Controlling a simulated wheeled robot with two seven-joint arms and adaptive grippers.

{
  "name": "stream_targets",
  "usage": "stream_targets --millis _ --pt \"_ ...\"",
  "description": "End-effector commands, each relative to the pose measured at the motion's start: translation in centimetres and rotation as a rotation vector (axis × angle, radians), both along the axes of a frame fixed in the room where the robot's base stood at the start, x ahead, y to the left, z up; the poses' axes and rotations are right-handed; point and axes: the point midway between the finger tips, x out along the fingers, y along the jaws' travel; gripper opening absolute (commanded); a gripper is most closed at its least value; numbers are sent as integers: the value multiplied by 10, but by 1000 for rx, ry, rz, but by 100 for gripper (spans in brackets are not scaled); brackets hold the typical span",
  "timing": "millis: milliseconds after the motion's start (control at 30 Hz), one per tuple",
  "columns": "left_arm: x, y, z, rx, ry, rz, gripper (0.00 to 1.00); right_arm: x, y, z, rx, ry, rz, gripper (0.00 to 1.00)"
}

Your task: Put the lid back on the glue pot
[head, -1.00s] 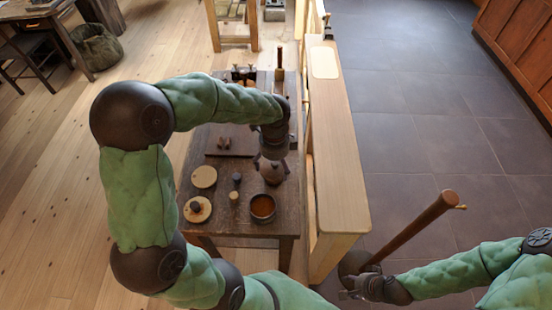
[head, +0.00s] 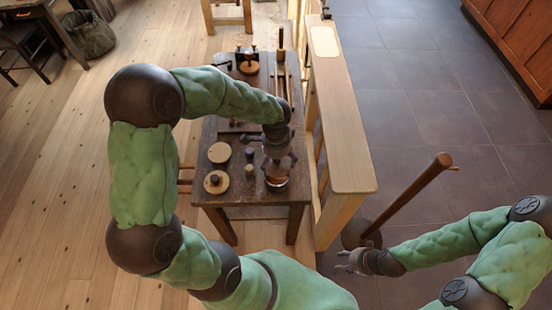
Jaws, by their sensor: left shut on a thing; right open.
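The brown glue pot (head: 277,185) stands near the front right corner of the dark wooden table, with orange-brown glue showing in its mouth. My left gripper (head: 278,162) points down directly over the pot and is shut on the dark brown lid (head: 279,172). The lid is mostly hidden by the fingers and hides the far part of the pot's mouth. I cannot tell whether lid and pot touch. My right gripper (head: 350,263) is open and empty, low over the tiled floor, away from the table.
Left of the pot are a pale disc (head: 219,152), a disc with a dark knob (head: 216,182) and small spools (head: 249,169). A wooden rail (head: 340,130) runs along the table's right side. A long-handled pole (head: 415,190) stands near my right gripper.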

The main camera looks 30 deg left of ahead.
Motion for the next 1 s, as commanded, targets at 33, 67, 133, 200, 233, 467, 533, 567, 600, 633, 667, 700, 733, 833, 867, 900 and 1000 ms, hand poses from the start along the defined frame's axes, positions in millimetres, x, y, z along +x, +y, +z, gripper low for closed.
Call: stream_targets --millis 33,67,133,200,233,467,533,567,600,633,667,700,733,833,867,900,1000 --pt "0 0 -6 0 0 0 58 0 0 -5 0 0 0 44" --pt "0 0 -8 0 0 0 58 0 0 -7 0 0 0 44" --pt "0 0 -13 0 0 -1 58 0 0 -12 0 0 0 44" --pt "0 0 -19 0 0 -1 58 0 0 -17 0 1 0 44" --pt "0 0 -22 1 1 -1 58 0 0 -19 0 1 0 44" --pt "0 0 -41 1 1 -1 58 0 0 -35 0 1 0 44" --pt "0 0 -47 0 0 -1 58 0 0 -39 0 1 0 44" --pt "0 0 -49 0 0 -1 58 0 0 -40 0 1 0 44" --pt "0 0 -51 0 0 -1 58 0 0 -42 0 1 0 44" --pt "0 0 -53 0 0 -1 58 0 0 -43 0 1 0 44" --pt "0 0 -54 0 0 -1 58 0 0 -43 0 1 0 44" --pt "0 0 -55 0 0 -1 58 0 0 -44 0 1 0 44" --pt "0 0 -56 0 0 -1 58 0 0 -45 0 1 0 44" --pt "0 0 -57 0 0 -1 58 0 0 -45 0 1 0 44" --pt "0 0 -57 0 0 -1 58 0 0 -45 0 1 0 44" --pt "0 0 -57 0 0 -1 58 0 0 -45 0 1 0 44" --pt "0 0 -56 0 0 -1 58 0 0 -45 0 1 0 44"
